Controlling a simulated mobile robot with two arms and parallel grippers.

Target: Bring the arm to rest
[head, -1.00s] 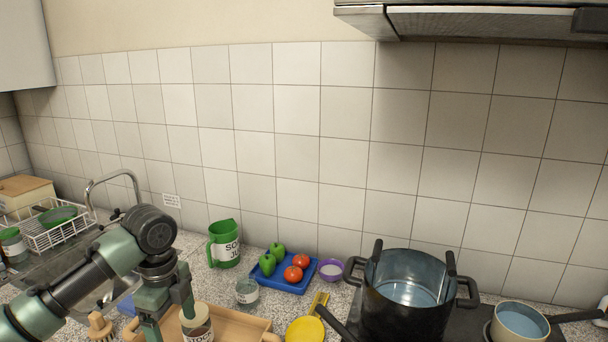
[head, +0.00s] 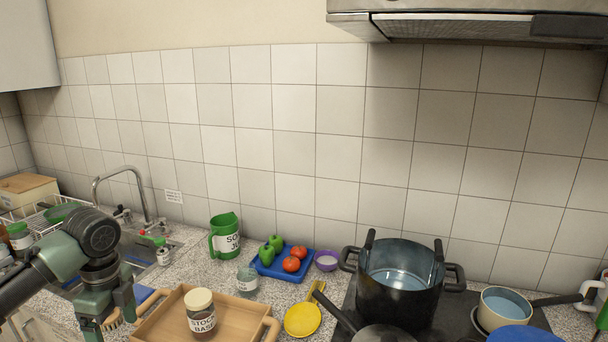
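My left arm comes in from the left, and my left gripper (head: 110,308) points down beside the left end of the wooden tray (head: 160,322). Its two fingers are apart with nothing between them. The jar (head: 201,315) with a cream lid and a stock base label stands upright on the tray, to the right of the gripper and clear of it. My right gripper is out of view.
The sink (head: 150,252) with its tap lies behind my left arm. A green jug (head: 225,236), a small glass jar (head: 247,281), a blue tray (head: 268,268) of vegetables and a yellow spoon (head: 302,320) stand right of it. A black pot (head: 400,295) sits on the stove.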

